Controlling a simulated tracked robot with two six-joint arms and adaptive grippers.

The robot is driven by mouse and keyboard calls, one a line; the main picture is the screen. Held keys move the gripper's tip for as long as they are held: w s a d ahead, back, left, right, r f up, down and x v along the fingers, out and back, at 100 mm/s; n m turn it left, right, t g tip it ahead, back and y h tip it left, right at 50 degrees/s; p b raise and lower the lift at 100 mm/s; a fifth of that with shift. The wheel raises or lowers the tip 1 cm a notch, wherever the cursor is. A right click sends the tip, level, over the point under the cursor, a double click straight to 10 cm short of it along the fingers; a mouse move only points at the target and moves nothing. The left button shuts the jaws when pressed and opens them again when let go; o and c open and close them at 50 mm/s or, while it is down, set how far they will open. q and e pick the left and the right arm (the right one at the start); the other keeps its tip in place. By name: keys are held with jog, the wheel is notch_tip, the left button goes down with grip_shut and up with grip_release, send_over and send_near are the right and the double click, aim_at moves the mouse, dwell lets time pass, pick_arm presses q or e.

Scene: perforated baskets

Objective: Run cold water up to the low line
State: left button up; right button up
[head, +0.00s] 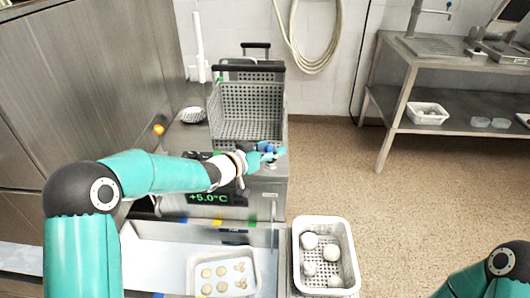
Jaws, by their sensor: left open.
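My left gripper (272,154) is open at the right end of the counter, in front of the grey basket. Small blue parts (265,146) show right at its fingers; I cannot tell whether they are a tap handle or whether the fingers touch it. A dark display (208,198) reads +5.0°C in green. Below it is a basin (150,245) whose back edge bears blue, yellow and green marks (190,222); I cannot tell which is the low line. No running water is visible. My right arm shows at bottom right, its gripper out of frame.
A grey perforated basket (246,112) with dark handles stands behind the gripper. A white tray (195,270) with round pieces sits in the basin. A white basket (297,262) of pale balls is right of it. A steel table (440,65) stands far right; the floor between is clear.

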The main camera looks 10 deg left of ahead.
pick_arm(q)
jog(key=v, duration=1.1)
jog(key=shift+s+a, duration=0.25)
jog(key=shift+s, duration=0.1)
